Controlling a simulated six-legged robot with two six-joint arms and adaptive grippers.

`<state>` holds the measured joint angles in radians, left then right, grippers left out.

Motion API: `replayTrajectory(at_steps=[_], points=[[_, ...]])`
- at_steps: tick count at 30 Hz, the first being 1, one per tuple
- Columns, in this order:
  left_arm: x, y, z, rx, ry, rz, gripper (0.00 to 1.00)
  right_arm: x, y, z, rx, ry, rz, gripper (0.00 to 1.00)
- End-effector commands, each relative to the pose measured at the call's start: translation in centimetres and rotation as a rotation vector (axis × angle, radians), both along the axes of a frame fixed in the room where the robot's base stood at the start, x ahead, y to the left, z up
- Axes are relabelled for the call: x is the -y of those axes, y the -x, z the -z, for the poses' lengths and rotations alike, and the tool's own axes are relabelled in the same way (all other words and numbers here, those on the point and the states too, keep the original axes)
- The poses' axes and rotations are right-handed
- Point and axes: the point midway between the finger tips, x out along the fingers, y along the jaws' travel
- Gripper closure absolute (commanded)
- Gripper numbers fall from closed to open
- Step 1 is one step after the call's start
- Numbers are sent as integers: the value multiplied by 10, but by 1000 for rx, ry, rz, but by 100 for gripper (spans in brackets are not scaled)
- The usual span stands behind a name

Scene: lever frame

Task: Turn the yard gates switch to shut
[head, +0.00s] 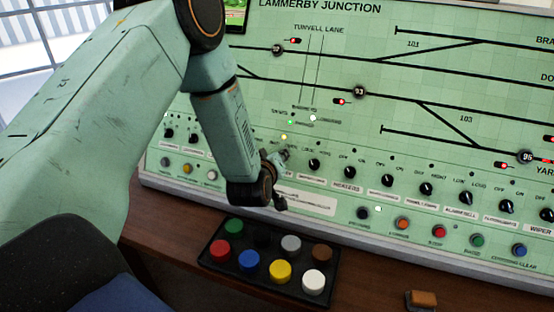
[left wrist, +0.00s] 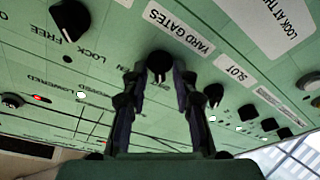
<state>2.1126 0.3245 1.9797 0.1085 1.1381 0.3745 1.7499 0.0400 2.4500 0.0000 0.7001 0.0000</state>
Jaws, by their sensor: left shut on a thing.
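The yard gates switch (left wrist: 160,62) is a black rotary knob with a pale pointer mark, set in the green panel beside a white "YARD GATES" label (left wrist: 180,27). My left gripper (left wrist: 157,82) has its two dark fingers on either side of this knob, shut on it. The small position words by the knob are partly covered and too blurred to read, so its setting is unclear. In the head view my left gripper (head: 278,170) is against the panel's lower left and hides the knob. My right gripper is in neither view.
Neighbouring knobs stand close by: a lock/free knob (left wrist: 70,17) and a slot knob (left wrist: 214,94). A row of black knobs (head: 425,189) continues right. A black box of coloured buttons (head: 270,262) and a brown block (head: 422,299) lie on the wooden desk (head: 365,285).

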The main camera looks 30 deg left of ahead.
Motion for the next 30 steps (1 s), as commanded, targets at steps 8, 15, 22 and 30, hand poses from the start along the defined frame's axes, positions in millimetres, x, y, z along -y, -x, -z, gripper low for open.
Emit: replayTrajectory(at_steps=[8, 15, 22, 30], points=[[-1, -1, -2, 10, 19, -13, 100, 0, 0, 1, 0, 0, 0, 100], [-1, -1, -2, 10, 18, -13, 100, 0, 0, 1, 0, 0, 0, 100], [-1, -1, -1, 8, 18, -12, 66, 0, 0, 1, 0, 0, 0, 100], [1, 5, -2, 5, 18, -11, 66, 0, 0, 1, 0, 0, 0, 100]])
